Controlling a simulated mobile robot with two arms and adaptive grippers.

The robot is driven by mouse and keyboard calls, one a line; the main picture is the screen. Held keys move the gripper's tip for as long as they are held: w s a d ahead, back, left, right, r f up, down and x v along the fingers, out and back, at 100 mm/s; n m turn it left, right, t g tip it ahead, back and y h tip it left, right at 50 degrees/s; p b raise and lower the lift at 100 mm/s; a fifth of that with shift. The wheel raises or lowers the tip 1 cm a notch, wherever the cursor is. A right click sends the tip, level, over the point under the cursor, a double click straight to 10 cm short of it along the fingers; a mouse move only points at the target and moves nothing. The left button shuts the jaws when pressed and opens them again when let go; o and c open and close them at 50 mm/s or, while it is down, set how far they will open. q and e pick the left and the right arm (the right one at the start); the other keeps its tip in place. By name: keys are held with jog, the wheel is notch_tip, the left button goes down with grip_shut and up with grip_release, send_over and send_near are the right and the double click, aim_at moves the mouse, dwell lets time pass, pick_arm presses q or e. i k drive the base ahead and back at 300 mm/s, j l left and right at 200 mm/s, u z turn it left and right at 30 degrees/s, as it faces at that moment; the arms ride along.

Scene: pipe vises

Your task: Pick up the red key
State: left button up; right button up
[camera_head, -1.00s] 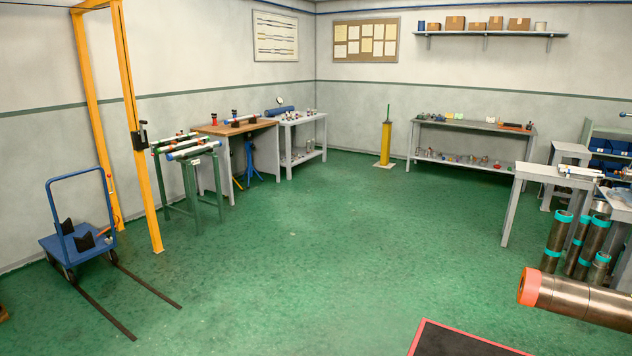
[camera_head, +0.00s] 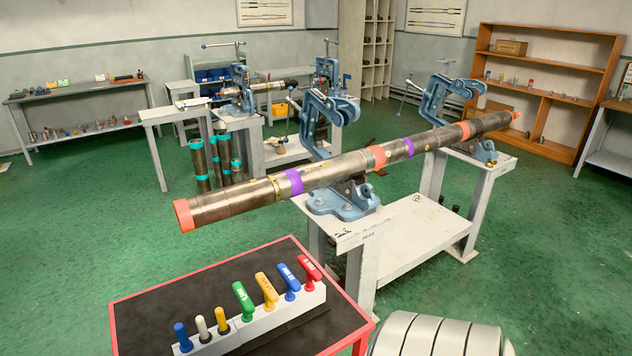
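The red key (camera_head: 310,270) is a T-shaped piece with a red handle. It stands upright at the far right end of a light grey rack (camera_head: 262,322). A blue key (camera_head: 289,280) stands beside it on the left, then an orange one (camera_head: 267,290) and a green one (camera_head: 243,300). The rack sits on a black-topped table with a red rim (camera_head: 205,281) in the lower middle of the head view. Neither of my grippers shows in the view.
Shorter blue, white and yellow pegs (camera_head: 201,328) stand at the rack's left end. A long pipe (camera_head: 345,168) lies across blue vises (camera_head: 342,200) on grey stands behind the table. A ribbed pale rounded object (camera_head: 440,336) is right of the table. Green floor (camera_head: 80,250) is clear at left.

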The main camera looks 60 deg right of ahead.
aim_at(312, 273)
jog(key=z, duration=1.85)
